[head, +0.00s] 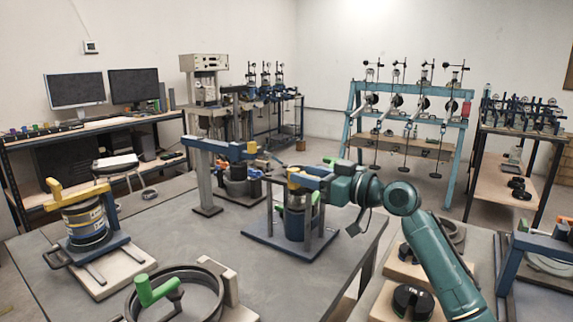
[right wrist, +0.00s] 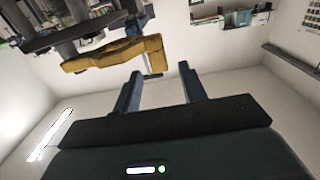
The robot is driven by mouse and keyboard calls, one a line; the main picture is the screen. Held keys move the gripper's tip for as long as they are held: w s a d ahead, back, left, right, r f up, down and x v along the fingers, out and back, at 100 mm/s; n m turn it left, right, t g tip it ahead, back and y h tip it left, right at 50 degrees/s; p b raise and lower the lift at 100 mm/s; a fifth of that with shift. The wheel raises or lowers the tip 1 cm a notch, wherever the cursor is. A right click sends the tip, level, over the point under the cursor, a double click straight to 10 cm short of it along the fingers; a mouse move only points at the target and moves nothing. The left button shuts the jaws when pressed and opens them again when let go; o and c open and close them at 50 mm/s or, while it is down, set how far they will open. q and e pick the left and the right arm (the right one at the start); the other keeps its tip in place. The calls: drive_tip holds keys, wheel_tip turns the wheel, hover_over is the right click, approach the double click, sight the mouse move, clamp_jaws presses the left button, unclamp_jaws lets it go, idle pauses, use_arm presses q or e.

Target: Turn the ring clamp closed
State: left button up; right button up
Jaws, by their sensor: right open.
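A frame with a blue base plate (head: 262,243) stands on the grey table in the middle of the head view. It holds a dark cylinder (head: 294,224) between posts, with a green handle (head: 315,197) and a yellow lever (head: 293,173) at the top. My right gripper (head: 305,178) is at the top of this frame, coming in from the right. In the right wrist view its two fingers (right wrist: 161,90) are apart with nothing between them. A yellow lever (right wrist: 115,54) lies just beyond the fingertips. I cannot tell which part is the ring clamp. My left gripper is out of view.
A round grey ring (head: 215,284) with a green handle (head: 152,290) stands at the front. A yellow-topped canister (head: 85,222) sits at left. A grey post with a blue beam (head: 212,148) stands behind. Bare table (head: 180,235) lies between them.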

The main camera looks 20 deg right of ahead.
sight(290, 170)
drive_tip(key=p+x, duration=0.1)
drive_tip(key=x, duration=0.5)
drive_tip(key=shift+a, duration=0.1)
drive_tip(key=shift+c, duration=0.2)
clamp_jaws()
